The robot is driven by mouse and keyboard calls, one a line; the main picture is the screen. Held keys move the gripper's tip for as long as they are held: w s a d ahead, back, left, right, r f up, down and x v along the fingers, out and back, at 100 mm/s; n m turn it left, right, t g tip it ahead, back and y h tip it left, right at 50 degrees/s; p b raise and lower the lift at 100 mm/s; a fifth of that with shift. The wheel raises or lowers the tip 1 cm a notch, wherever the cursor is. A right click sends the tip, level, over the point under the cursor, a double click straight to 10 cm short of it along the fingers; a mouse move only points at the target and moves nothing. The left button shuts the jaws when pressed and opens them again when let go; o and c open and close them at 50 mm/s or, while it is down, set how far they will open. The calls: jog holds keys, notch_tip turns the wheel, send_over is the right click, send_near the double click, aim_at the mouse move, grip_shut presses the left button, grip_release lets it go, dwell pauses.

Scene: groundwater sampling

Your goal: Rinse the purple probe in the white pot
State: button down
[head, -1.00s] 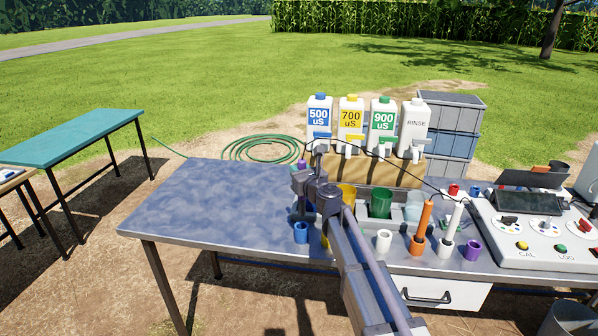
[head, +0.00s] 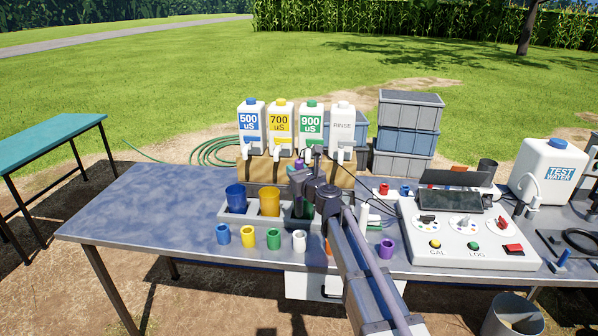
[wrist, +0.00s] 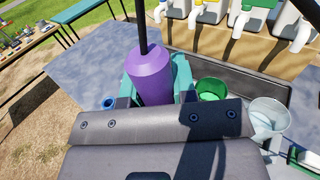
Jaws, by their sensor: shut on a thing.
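My gripper (wrist: 158,85) is shut on the purple probe (wrist: 150,72), which stands upright between teal fingers in the wrist view, its cable rising from the top. In the head view my gripper (head: 306,190) is over the green end of the pot tray, and only a little purple shows there. The probe's lower end is hidden. The white pot (wrist: 268,115) is to the right of the probe in the wrist view, beyond the green pot (wrist: 211,89). My arm hides the white pot in the head view.
A blue pot (head: 236,197) and a yellow pot (head: 269,202) stand left of my gripper. Small coloured cups line the front, including the purple cup (head: 386,249). Bottles, among them the RINSE bottle (head: 342,128), stand behind. The table's left side is clear.

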jog(key=b, duration=0.6)
send_over(302, 213)
jog(key=x, duration=0.3)
notch_tip(302, 213, down, 6)
jog(key=shift+a+f+b, duration=0.1)
jog(key=shift+f+b, duration=3.75)
jog(key=shift+f, duration=0.05)
jog(key=shift+r, duration=0.15)
dwell(2.3)
